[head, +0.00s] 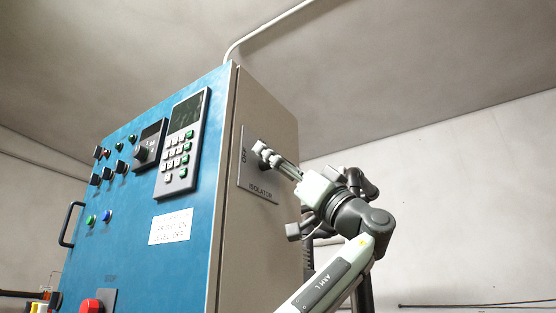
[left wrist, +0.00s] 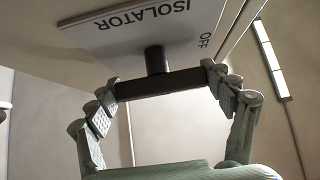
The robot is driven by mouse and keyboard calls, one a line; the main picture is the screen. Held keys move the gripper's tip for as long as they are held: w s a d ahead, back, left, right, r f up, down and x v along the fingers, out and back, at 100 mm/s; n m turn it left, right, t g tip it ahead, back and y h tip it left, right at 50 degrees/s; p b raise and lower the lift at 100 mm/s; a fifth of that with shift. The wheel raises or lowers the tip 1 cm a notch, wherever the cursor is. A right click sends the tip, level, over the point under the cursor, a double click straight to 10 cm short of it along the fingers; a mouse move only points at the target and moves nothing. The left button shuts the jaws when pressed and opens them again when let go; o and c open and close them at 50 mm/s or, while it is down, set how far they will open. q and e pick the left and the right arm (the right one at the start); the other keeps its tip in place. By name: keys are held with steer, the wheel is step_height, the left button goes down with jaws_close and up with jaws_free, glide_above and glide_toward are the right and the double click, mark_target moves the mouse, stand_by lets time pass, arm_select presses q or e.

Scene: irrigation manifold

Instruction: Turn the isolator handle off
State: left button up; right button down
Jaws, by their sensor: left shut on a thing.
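The isolator plate (head: 262,183) is on the beige side of the blue cabinet, lettered ISOLATOR along its lower part and OFF near its left edge. It also shows in the left wrist view (left wrist: 140,33), with its lettering upside down. The handle (left wrist: 158,86) is a dark T-shaped bar on a short stem, lying roughly across the picture. My left gripper (left wrist: 163,84) has one finger at each end of the bar and is shut on it. My right gripper is not in view.
The blue cabinet front (head: 135,205) carries a keypad panel (head: 183,143), a rotary knob, several buttons and switches, a white notice and a red button (head: 91,306). A black pull handle (head: 70,225) sticks out at left. A pale conduit (head: 262,28) rises from the cabinet top.

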arm_select(q)
steer(key=o, duration=1.1)
steer(key=v, duration=1.2)
